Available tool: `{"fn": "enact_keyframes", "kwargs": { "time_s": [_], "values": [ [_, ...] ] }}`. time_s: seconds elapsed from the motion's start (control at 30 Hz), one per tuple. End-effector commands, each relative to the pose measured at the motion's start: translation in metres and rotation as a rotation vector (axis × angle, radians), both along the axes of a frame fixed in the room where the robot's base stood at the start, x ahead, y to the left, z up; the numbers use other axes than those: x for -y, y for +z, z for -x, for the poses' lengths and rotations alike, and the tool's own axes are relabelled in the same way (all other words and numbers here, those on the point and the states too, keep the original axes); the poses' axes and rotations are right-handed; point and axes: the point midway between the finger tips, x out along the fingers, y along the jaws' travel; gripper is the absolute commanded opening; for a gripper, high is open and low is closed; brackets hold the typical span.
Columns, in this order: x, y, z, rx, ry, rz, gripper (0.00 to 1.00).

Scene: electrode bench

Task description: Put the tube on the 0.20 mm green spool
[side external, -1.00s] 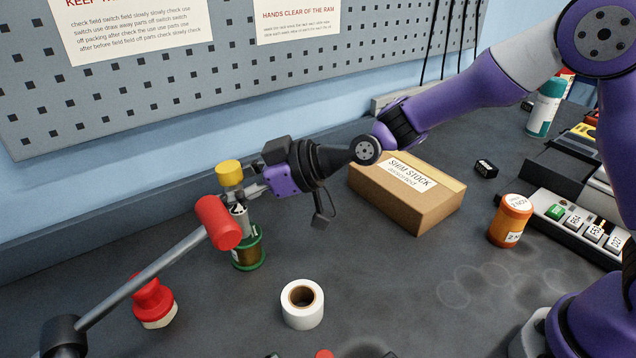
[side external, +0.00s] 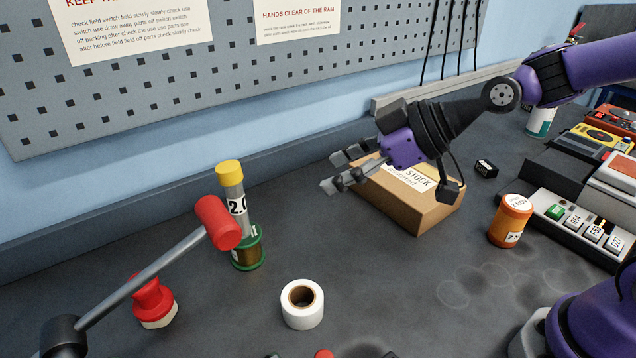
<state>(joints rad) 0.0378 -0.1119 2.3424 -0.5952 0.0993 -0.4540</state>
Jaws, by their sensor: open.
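The tube (side external: 237,205), with a yellow cap and a white label reading "2.0", stands upright on top of the green spool (side external: 247,253). The spool has green flanges and a brownish winding, and stands on the bench. A red cylinder on a grey rod partly hides the left side of the tube and spool, so their contact shows only in part. My gripper (side external: 332,172) is open and empty, well to the right of the tube, above and in front of the cardboard box.
The cardboard box (side external: 420,204) lies under my gripper. A red cylinder (side external: 218,222) on a rod reaches in from the lower left. A white roll (side external: 302,305), red knob (side external: 153,300) and orange jar (side external: 511,221) stand around. The bench centre-right is clear.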

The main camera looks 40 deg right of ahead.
Motion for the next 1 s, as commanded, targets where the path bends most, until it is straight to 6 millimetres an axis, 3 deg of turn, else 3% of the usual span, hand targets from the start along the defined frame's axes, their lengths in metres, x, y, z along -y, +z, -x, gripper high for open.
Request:
{"fn": "enact_keyframes", "kwargs": {
  "time_s": [0.2, 0.33, 0.5, 1.0],
  "values": [
    [0.083, 0.004, 0.068, -0.269, -0.409, 0.169, 0.61],
    [0.114, 0.005, 0.104, -0.384, -0.624, 0.166, 0.61],
    [0.126, 0.003, 0.122, -0.443, -0.724, 0.151, 0.61],
    [0.125, 0.004, 0.121, -0.441, -0.720, 0.153, 0.61]
  ]
}}
